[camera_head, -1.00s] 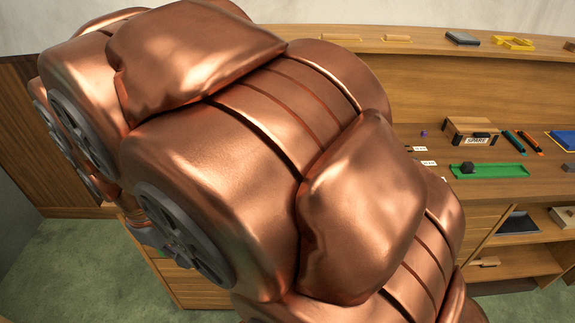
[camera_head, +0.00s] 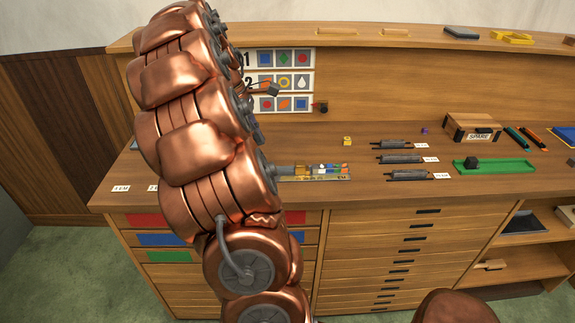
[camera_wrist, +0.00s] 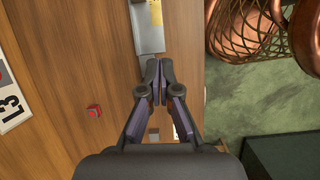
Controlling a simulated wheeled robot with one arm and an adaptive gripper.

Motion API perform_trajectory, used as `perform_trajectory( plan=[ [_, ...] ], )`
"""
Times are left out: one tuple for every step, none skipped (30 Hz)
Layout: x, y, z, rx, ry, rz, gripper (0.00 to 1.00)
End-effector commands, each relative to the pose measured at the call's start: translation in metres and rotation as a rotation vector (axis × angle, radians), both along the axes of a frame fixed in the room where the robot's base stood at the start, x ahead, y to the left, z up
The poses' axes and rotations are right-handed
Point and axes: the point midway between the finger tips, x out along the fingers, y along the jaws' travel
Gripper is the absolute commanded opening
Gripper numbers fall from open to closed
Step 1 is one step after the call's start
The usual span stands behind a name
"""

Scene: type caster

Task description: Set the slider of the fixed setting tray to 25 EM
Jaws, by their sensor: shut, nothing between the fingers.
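The setting tray (camera_head: 318,178) lies near the front of the bench in the head view, with a scale along its front and several small coloured pieces in it. At its left end is a grey metal part (camera_head: 284,171); I cannot tell if this is the slider. The scale reading is too small to read. In the wrist view a grey metal plate (camera_wrist: 149,38) with a yellow piece (camera_wrist: 156,12) lies just ahead of my gripper (camera_wrist: 158,68). My gripper is shut and empty, its tips close to the plate's near end; contact is unclear.
The bench edge is close on the right.

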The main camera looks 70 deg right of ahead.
Motion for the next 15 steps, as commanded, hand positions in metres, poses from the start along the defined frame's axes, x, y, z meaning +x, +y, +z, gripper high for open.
perform_trajectory(
  plan=[
    [-0.007,-0.015,-0.008,0.009,0.011,0.009,0.0],
    [-0.01,-0.022,-0.01,0.012,0.016,0.02,0.0],
    [-0.013,-0.029,-0.011,0.015,0.022,0.033,0.0],
    [-0.016,-0.034,-0.012,0.019,0.026,0.04,0.0],
    [-0.018,-0.038,-0.013,0.023,0.03,0.047,0.0],
    [-0.02,-0.042,-0.015,0.028,0.034,0.054,0.0],
    [-0.022,-0.045,-0.016,0.031,0.038,0.059,0.0],
    [-0.023,-0.047,-0.017,0.033,0.04,0.062,0.0],
    [-0.024,-0.049,-0.018,0.035,0.042,0.066,0.0],
    [-0.025,-0.05,-0.019,0.036,0.043,0.068,0.0],
    [-0.026,-0.051,-0.02,0.036,0.044,0.071,0.0],
    [-0.026,-0.051,-0.021,0.037,0.044,0.072,0.0],
    [-0.027,-0.051,-0.023,0.036,0.045,0.072,0.0],
    [-0.028,-0.052,-0.025,0.036,0.045,0.072,0.0],
    [-0.03,-0.052,-0.028,0.038,0.046,0.071,0.0]
  ],
)
